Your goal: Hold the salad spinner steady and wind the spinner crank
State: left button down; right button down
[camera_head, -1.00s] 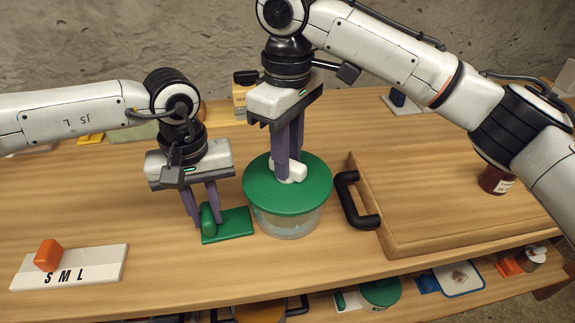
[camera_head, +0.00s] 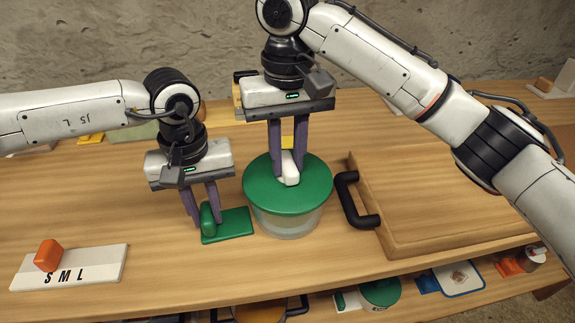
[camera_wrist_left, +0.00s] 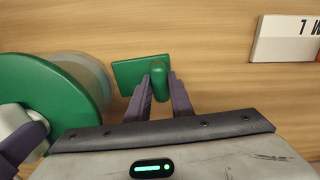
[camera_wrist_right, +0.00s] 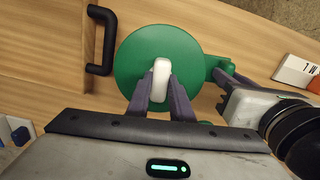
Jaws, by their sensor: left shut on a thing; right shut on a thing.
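The salad spinner is a clear bowl (camera_head: 286,224) with a round green lid (camera_head: 262,197), upright on the table. A white crank knob (camera_head: 291,168) stands on the lid. My right gripper (camera_head: 290,178) is shut on this knob from above; the right wrist view also shows the knob (camera_wrist_right: 161,80) between its fingers. A green handle with a flat plate (camera_head: 236,223) sits beside the bowl on the left. My left gripper (camera_head: 206,224) is shut on the upright green grip (camera_wrist_left: 159,80), low over the table.
A wooden board with a black handle (camera_head: 352,203) lies right of the spinner. A white sign marked S M L (camera_head: 95,267) with an orange block (camera_head: 48,255) lies at the front left. Lower shelf items show below the table's front edge.

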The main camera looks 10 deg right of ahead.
aim_at(288, 161)
jog(key=shift+m, duration=0.6)
jog(key=m, duration=0.4)
jog(key=c, duration=1.5)
grip_release()
notch_tip(288, 161, up, 12)
jog(key=shift+r, duration=0.1)
